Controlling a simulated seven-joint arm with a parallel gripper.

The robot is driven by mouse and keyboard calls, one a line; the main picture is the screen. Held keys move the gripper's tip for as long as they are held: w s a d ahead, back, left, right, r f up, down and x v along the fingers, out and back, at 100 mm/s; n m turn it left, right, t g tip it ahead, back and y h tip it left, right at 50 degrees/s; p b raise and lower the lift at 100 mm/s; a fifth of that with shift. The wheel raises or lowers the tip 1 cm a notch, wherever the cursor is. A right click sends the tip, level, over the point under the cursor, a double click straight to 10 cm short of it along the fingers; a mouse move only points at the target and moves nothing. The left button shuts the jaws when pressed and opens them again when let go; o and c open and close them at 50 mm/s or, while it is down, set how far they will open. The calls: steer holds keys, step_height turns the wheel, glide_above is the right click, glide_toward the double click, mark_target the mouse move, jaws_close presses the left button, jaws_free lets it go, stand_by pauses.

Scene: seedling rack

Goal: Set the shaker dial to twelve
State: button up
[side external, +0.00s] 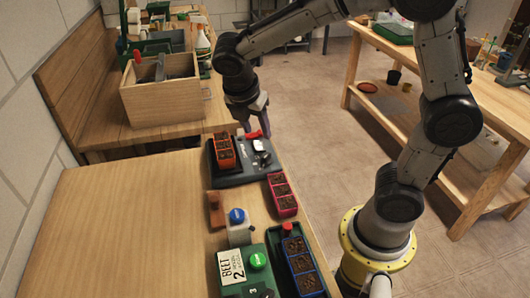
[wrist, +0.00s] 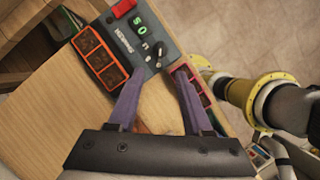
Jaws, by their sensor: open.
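The shaker (side external: 232,178) is a dark grey device on the bench with an orange seedling tray (side external: 224,150) on its left part. In the wrist view, the shaker (wrist: 168,68) has a label, a green patch with white marks (wrist: 138,27), and a small dark dial (wrist: 158,48) with a pale mark. The dial's setting is too small to read. A red part (wrist: 123,7) sits at the shaker's far end. My gripper (wrist: 160,74) has purple fingers spread apart with nothing between them. In the side view, my gripper (side external: 253,127) is above the far end of the shaker.
A magenta seedling tray (side external: 283,196) lies close to the shaker's near right. A white bottle with a blue cap (side external: 238,228), a green box with a "BEET 2" card (side external: 231,267) and a dark blue tray (side external: 300,266) stand nearer. The bench's left is clear (side external: 120,225).

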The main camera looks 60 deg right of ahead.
mark_target(266, 156)
steer(key=x, duration=1.2)
steer(key=shift+f, duration=0.1)
jaws_close()
